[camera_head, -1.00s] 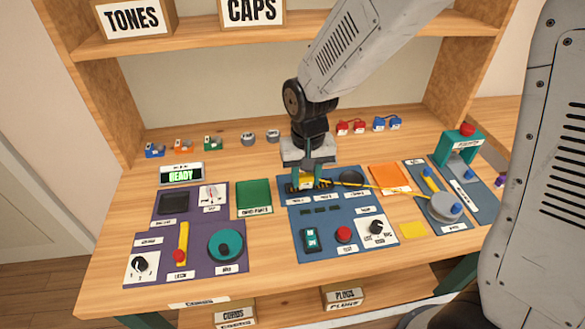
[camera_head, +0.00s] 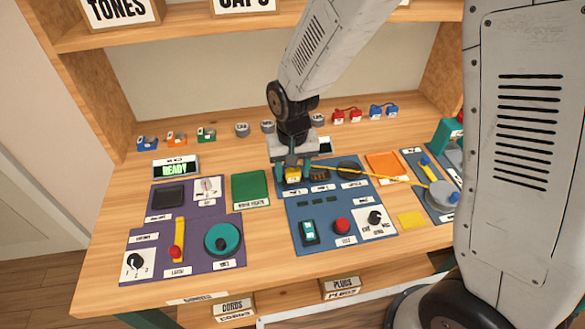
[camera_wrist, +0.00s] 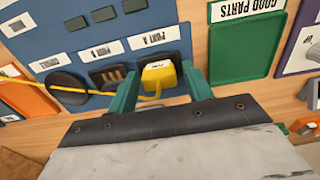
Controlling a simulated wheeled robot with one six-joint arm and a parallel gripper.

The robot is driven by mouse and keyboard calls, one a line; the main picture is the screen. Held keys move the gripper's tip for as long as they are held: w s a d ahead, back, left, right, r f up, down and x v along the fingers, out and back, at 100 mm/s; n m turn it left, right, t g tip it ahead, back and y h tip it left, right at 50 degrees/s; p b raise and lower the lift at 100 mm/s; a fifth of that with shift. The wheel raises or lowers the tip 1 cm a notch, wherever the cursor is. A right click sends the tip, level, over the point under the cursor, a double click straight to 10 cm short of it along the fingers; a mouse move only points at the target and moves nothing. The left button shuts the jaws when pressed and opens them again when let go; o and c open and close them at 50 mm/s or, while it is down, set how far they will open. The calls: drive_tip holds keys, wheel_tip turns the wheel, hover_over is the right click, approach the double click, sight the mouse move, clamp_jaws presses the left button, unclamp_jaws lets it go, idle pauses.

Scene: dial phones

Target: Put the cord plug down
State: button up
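The yellow cord plug (camera_head: 292,175) sits at the port A end of the blue panel (camera_head: 334,217). It also shows in the wrist view (camera_wrist: 158,76), beside the port A label. Its yellow cord (camera_head: 360,173) runs right, past port B and a dark round pad, to a grey round reel (camera_head: 443,193). My gripper (camera_head: 292,172) is low over the panel. In the wrist view my gripper (camera_wrist: 160,88) has its green fingers apart, one on each side of the plug, with visible gaps. The plug's underside is hidden.
A green tray (camera_head: 251,189) and a purple panel (camera_head: 184,230) lie left of the blue panel. An orange tray (camera_head: 387,167) lies to its right. Several small coloured parts line the back. Bare wood shows in front of the panels.

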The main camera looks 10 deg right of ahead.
sight(292, 170)
drive_tip(key=shift+r, duration=0.15)
wheel_tip(292, 170, up, 11)
drive_tip(key=s+d+r, duration=0.8)
drive_tip(key=d+r, duration=0.1)
drive_tip(key=s+d+r, duration=0.1)
drive_tip(key=s+d, duration=0.2)
drive_tip(key=s, duration=0.4)
drive_tip(key=s+d+r+t, duration=0.1)
drive_tip(key=s+d, duration=0.3)
drive_tip(key=s, duration=0.3)
drive_tip(key=shift+s+r, duration=0.25)
drive_tip(key=shift+s, duration=0.15)
idle(1.7)
